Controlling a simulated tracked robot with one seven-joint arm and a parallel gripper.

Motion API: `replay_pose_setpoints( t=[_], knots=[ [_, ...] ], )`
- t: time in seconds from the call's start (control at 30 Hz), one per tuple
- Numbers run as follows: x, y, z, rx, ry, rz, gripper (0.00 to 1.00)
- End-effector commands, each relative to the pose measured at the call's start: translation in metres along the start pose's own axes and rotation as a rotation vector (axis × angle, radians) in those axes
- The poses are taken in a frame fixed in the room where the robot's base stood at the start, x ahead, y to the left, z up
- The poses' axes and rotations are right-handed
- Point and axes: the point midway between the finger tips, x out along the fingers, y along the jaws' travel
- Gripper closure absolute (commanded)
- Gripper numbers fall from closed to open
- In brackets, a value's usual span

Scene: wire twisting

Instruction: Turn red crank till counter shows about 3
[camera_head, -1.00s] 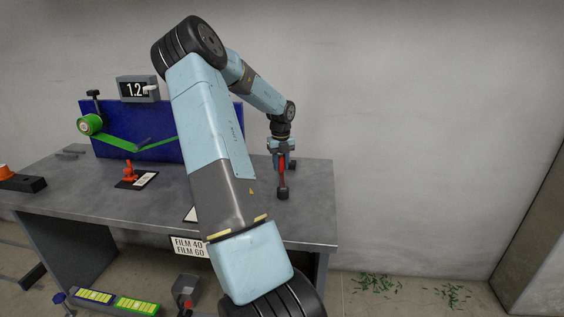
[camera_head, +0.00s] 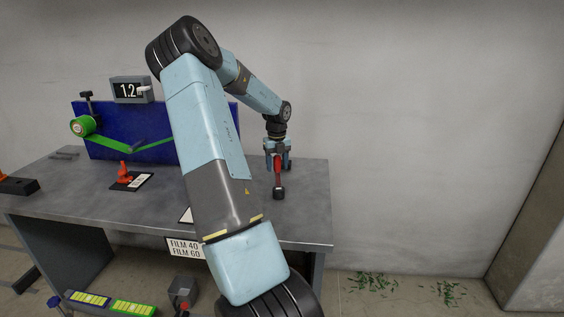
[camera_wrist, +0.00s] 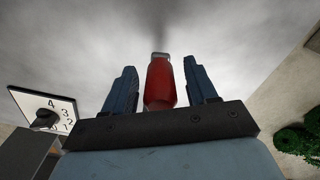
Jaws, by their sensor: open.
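The red crank (camera_head: 278,178) has a red grip and a dark end, at the right end of the table in the head view. In the wrist view its red handle (camera_wrist: 160,85) stands between the two blue fingers of my gripper (camera_wrist: 160,66). The jaws are open, and a gap shows on each side of the handle. In the head view my gripper (camera_head: 278,158) is over the crank from above. The counter (camera_head: 129,90) at the back left reads 1.2; its right side is partly covered by a pale piece.
A blue panel (camera_head: 110,149) with a green roll (camera_head: 83,126) and green strip stands behind my arm. A small orange-red part (camera_head: 124,172) sits on the grey table (camera_head: 75,195). In the wrist view a numbered dial (camera_wrist: 62,105) with a black knob is at left.

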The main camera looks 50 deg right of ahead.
Motion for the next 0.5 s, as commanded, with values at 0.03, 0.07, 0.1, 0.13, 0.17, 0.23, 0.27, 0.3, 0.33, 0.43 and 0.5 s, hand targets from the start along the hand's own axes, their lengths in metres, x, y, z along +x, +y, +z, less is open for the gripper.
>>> replay_pose_setpoints(
  t=[0.03,0.07,0.1,0.13,0.17,0.23,0.27,0.3,0.33,0.43,0.5],
  knots=[
    [-0.001,0.0,0.0,0.0,0.0,0.0,0.43],
    [-0.002,0.0,0.0,0.0,-0.001,0.0,0.43],
    [-0.003,0.0,0.0,-0.001,-0.001,0.0,0.43],
    [-0.005,0.0,0.001,-0.001,-0.001,0.0,0.43],
    [-0.008,0.001,0.001,-0.001,-0.002,0.0,0.43],
    [-0.016,0.001,0.001,-0.002,-0.002,-0.001,0.43],
    [-0.021,0.001,0.001,-0.002,-0.002,-0.001,0.43],
    [-0.028,0.0,0.001,-0.001,-0.002,0.0,0.43],
    [-0.033,0.0,0.001,0.0,-0.003,0.0,0.43],
    [-0.053,0.001,0.002,-0.002,-0.003,-0.001,0.43],
    [-0.068,0.001,0.002,-0.001,-0.003,0.0,0.43]
  ],
)
